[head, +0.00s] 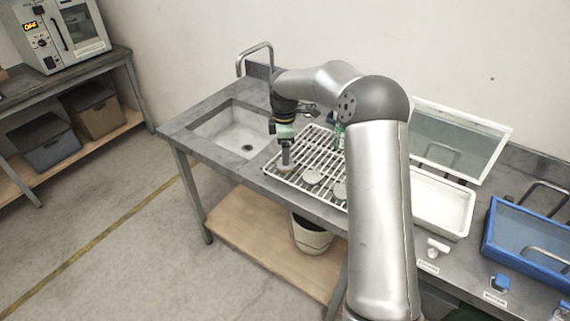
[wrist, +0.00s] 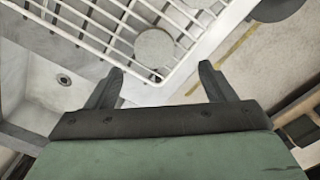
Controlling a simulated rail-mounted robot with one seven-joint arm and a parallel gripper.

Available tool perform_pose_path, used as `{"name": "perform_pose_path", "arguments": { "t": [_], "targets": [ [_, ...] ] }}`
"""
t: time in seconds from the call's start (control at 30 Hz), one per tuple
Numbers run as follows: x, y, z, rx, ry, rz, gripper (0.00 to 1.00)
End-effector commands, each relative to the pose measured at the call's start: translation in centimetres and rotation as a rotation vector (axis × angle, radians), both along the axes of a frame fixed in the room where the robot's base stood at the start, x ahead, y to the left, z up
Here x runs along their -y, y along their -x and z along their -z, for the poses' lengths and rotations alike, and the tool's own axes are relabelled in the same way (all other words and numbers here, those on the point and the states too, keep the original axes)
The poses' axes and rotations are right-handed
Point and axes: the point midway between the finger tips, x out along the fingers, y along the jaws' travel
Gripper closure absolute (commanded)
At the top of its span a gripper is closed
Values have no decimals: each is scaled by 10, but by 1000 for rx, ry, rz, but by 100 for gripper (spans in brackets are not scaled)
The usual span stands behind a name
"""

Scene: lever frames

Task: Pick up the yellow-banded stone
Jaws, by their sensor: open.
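Pale round stones lie on a white wire rack (head: 298,152); one stone (head: 312,177) is in the middle front, another (head: 340,190) is farther right, partly behind my arm. I cannot make out a yellow band on any of them. My gripper (head: 285,163) points down over the rack's front left part, close to a pale stone under its tips. In the wrist view my gripper (wrist: 162,68) is open with nothing between its fingers. A plain grey round stone (wrist: 154,50) lies on the rack just beyond the fingertips.
A sink (head: 232,132) with a tall tap is left of the rack. A white tray (head: 440,203) with a raised clear lid (head: 458,140) and a blue lidded box (head: 530,240) stand right. A bucket (head: 311,236) is on the lower shelf. My arm hides part of the counter.

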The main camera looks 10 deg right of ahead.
Motion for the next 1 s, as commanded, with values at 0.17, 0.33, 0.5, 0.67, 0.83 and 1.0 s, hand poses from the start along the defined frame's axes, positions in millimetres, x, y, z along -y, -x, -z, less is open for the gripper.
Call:
{"name": "perform_pose_path", "arguments": {
  "t": [0.17, 0.33, 0.5, 0.67, 0.83, 1.0],
  "targets": [
    [1, 0, 10, 0, 0, 0, 24],
    [9, -4, 30, -4, 0, 1, 24],
    [11, -6, 53, -1, 1, -1, 24],
    [11, -6, 60, 0, 1, 0, 24],
    [11, -6, 60, 0, 1, 0, 29],
    [11, -6, 60, 0, 1, 0, 73]
  ]
}}
